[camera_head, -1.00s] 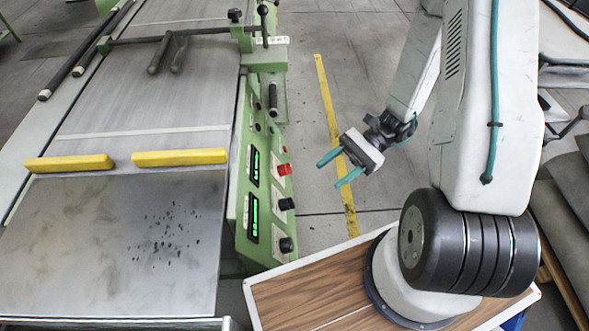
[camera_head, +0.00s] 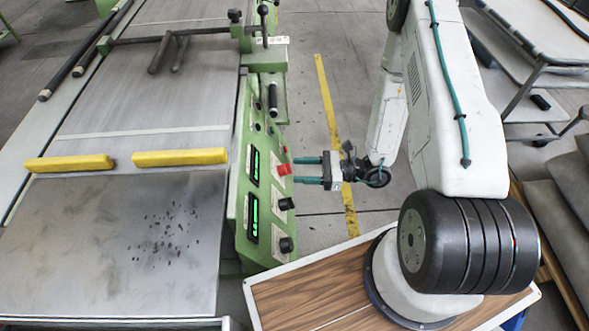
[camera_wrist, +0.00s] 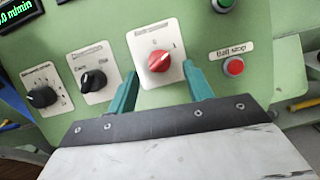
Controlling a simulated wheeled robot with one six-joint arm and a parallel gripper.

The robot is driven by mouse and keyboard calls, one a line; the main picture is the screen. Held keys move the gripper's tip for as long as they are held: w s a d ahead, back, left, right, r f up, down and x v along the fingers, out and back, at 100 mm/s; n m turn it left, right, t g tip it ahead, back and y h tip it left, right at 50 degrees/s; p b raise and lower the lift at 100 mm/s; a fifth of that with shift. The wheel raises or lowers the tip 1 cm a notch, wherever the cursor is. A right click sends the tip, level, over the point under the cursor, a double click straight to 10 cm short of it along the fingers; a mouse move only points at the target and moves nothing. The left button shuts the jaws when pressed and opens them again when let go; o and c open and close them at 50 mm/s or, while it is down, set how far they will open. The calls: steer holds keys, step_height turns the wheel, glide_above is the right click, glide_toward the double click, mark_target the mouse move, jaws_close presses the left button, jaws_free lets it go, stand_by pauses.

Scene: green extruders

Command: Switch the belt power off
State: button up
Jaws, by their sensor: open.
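A red rotary knob (camera_wrist: 159,61) sits on a white plate on the green control panel (camera_wrist: 200,25). Its pale line appears to slant up and right, towards the "1" mark. In the head view the red knob (camera_head: 285,169) is on the panel's right side. My gripper (camera_head: 297,170) is open and empty, with its teal fingers pointing left at this knob. In the wrist view the fingertips (camera_wrist: 160,73) lie either side of the knob's lower part in the picture; I cannot tell whether they touch it.
A red button (camera_wrist: 233,66) labelled like "Belt stop" is right of the knob. Two black knobs (camera_wrist: 93,80) (camera_wrist: 42,96) are to the left. A green-lit display (camera_head: 255,166) is on the panel. Open floor (camera_head: 330,215) lies right of the panel.

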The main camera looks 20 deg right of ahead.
mark_target(289, 169)
steer(key=shift+x, duration=1.35)
steer(key=c, duration=1)
steer(key=shift+o, duration=0.2)
steer(key=shift+n, duration=0.6)
steer(key=n+g, duration=0.1)
steer(key=n, duration=0.1)
steer(key=n+g, duration=0.1)
steer(key=n, duration=0.1)
steer(key=n+g, duration=0.1)
steer(key=n, duration=0.1)
steer(key=shift+w+d+y, duration=0.1)
steer(key=shift+w+y, duration=0.15)
steer(key=shift+y, duration=0.05)
steer(key=n+g, duration=0.1)
steer(key=n, duration=0.3)
steer(key=n+g, duration=0.2)
steer(key=n, duration=0.2)
steer(key=shift+w+r, duration=0.2)
steer(key=shift+h, duration=0.4)
